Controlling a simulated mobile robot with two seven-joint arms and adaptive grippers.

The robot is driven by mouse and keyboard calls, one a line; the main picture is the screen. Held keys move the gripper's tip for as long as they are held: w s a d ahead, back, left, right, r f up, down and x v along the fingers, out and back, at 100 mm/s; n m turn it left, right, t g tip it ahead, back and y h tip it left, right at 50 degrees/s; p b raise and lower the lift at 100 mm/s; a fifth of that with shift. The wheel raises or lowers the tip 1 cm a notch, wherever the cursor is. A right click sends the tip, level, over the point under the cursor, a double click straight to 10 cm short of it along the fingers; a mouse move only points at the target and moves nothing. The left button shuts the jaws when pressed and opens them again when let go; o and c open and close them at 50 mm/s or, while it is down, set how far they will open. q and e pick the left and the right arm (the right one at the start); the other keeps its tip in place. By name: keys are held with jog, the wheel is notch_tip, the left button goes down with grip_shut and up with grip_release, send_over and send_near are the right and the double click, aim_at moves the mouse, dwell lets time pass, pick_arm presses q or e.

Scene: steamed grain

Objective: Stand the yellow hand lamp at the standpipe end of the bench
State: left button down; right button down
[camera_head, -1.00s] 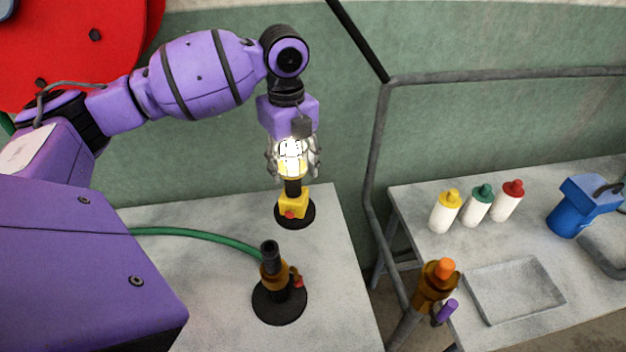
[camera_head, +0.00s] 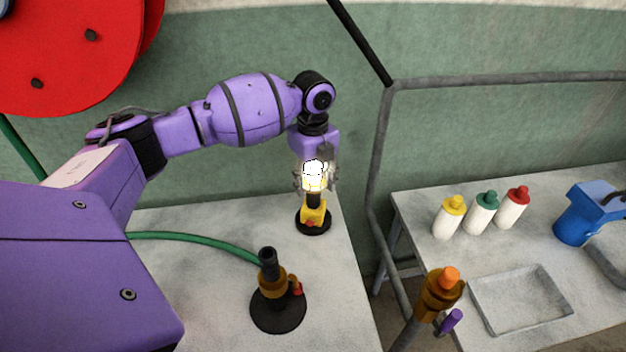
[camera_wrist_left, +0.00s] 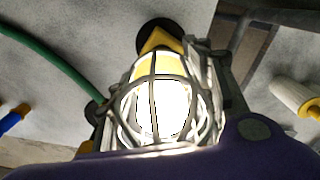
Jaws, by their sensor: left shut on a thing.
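The yellow hand lamp (camera_head: 314,213) has a lit, caged bulb at the top and a round black base. It is upright over the far right part of the grey bench (camera_head: 210,290). My left gripper (camera_head: 315,180) is shut around its glowing cage from above. The lamp (camera_wrist_left: 158,100) fills the middle of the left wrist view, between the fingers. I cannot tell whether its base touches the bench. A brass-and-black standpipe (camera_head: 272,285) with a red-tipped side part stands nearer on the bench, its round base apart from the lamp. My right gripper is not in view.
A green hose (camera_head: 195,236) runs across the bench to the standpipe. Past a grey rail, a second table holds three capped bottles (camera_head: 480,214), a shallow tray (camera_head: 522,300) and a blue device (camera_head: 585,212). An amber, orange-capped object (camera_head: 436,295) is at the rail.

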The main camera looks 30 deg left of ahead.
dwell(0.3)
pick_arm(q)
jog(key=c, duration=0.8)
grip_release()
jog(key=shift+f, duration=0.1)
notch_tip(320, 180, up, 12)
jog(key=shift+r, duration=0.15)
